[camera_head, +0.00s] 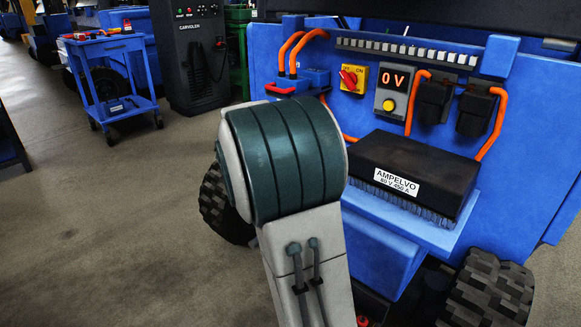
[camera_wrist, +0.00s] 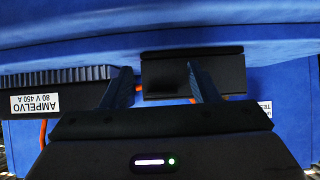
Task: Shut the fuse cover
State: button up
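No part is marked as the fuse cover, so I cannot tell for certain which it is. In the wrist view a dark box-like part (camera_wrist: 222,76) with a flat face is ahead of my gripper (camera_wrist: 160,68). My gripper's two fingers are apart, with nothing held between them; whether they touch the dark part is unclear. A black block labelled AMPELVO 80 V 450 A (camera_head: 415,165) sits on a blue ledge in the head view; its label (camera_wrist: 35,103) shows at left in the wrist view. My arm fills the head view's middle, and my gripper is not visible there.
The blue machine carries a red-yellow switch (camera_head: 353,78), a 0 V display (camera_head: 395,80) and two black housings (camera_head: 433,100) (camera_head: 476,110) with orange cables. A blue cart (camera_head: 108,72) and a dark cabinet (camera_head: 192,60) stand behind.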

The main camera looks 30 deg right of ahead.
jog(key=shift+a+r, duration=0.2)
jog(key=shift+r, duration=0.1)
jog(key=p+v, duration=0.4)
jog(key=v, duration=0.9)
jog(key=shift+s+a+f, duration=0.1)
jog(key=s+a+r+n+y+p, duration=0.3)
jog(key=s+r+p, duration=0.4)
jog(key=r+p, duration=0.3)
jog(key=s+a+r+n+y+p, duration=0.4)
jog(key=s+r+n+p, duration=0.2)
jog(key=p, duration=0.9)
jog(key=s+a+r+n+y+p, duration=0.3)
jog(key=s+r+p, duration=0.6)
jog(key=r+p, duration=0.4)
jog(key=shift+a+r+n+p, duration=0.35)
jog(key=shift+a+r+n, duration=0.15)
jog(key=shift+n, duration=0.7)
